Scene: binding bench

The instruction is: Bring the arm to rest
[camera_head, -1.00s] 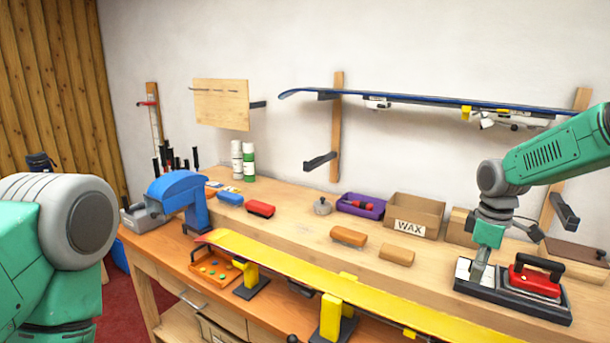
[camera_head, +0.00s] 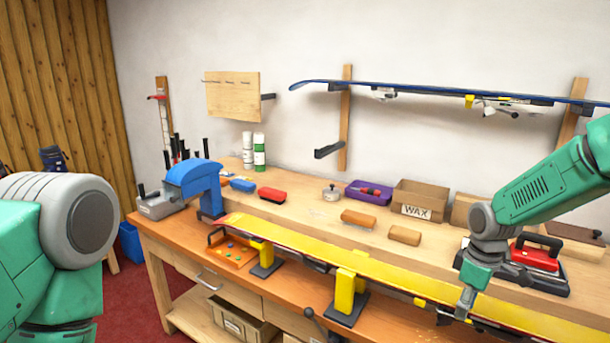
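My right arm comes in from the right, and its gripper (camera_head: 462,303) points down over the near edge of the yellow ski (camera_head: 395,279). The gripper looks narrow and nothing shows held in it; I cannot tell its finger gap. Whether it touches the ski is unclear. My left arm fills the lower left; its gripper is out of view. The red waxing iron (camera_head: 535,256) sits on its dark stand (camera_head: 560,284) behind the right gripper, partly hidden by my arm.
The wooden bench (camera_head: 330,212) carries two tan blocks (camera_head: 405,235), a purple tray (camera_head: 354,195), a WAX box (camera_head: 418,205) and a blue clamp-like tool (camera_head: 195,176). Yellow supports (camera_head: 346,290) hold the ski. A blue ski (camera_head: 420,92) hangs on the wall rack.

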